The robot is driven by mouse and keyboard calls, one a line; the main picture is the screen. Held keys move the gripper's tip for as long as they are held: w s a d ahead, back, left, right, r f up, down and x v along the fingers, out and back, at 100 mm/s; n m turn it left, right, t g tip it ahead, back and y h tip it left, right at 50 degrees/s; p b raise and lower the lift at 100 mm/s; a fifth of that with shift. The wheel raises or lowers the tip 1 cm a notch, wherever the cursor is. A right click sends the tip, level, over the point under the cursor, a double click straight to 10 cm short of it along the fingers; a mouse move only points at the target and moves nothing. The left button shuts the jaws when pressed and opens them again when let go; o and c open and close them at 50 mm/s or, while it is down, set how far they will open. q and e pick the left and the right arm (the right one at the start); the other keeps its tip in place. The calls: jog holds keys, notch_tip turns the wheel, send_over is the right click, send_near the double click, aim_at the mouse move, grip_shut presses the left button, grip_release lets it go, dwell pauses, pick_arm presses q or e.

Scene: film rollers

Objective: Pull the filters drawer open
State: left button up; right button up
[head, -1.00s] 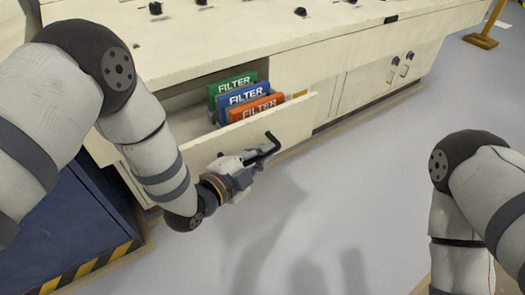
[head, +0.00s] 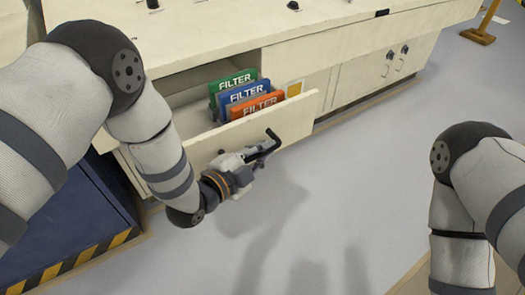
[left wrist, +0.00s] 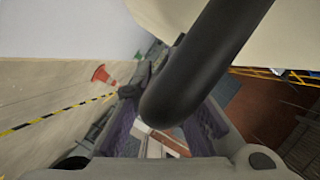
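The filters drawer (head: 293,122) is a cream drawer standing partly out of the cabinet. Green (head: 233,79), blue (head: 247,92) and orange (head: 258,106) files marked FILTER stand at an angle inside it. My left gripper (head: 258,153) is at the drawer front, shut on its dark bar handle (head: 272,139). In the left wrist view the black handle (left wrist: 205,65) fills the centre and runs between the finger pads; the exact contact is partly hidden. My right arm shows at the right, but its gripper is out of view.
The cream cabinet (head: 340,45) has knobs on top and closed doors to the right of the drawer. A blue cabinet (head: 70,225) with a yellow-black striped base stands at the lower left. The grey floor before the drawer is clear.

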pick_arm(q)
jog(key=o, duration=0.3)
jog(key=v, duration=1.2)
jog(key=s+a+f+n+g+y+p, duration=0.1)
jog(key=s+a+f+n+g+y, duration=0.3)
jog(key=s+f, duration=0.35)
jog(key=s+a+f+n+g+y+p, duration=0.1)
jog(key=s+a+f+n+g+y, duration=0.3)
jog(key=s+f+n, duration=0.4)
jog(key=s+a+r+n+g, duration=0.1)
jog(key=s+a+n+g, duration=0.1)
jog(key=s, duration=0.8)
jog(key=s+a+r+n+g+y+p, duration=0.1)
jog(key=s+a+n+g, duration=0.2)
jog(key=s, duration=0.7)
jog(key=shift+n+g, duration=1)
jog(key=shift+g, duration=0.2)
pick_arm(e)
jog(key=shift+t, duration=0.7)
jog(key=w+r, duration=0.3)
jog(key=shift+w+r, duration=0.35)
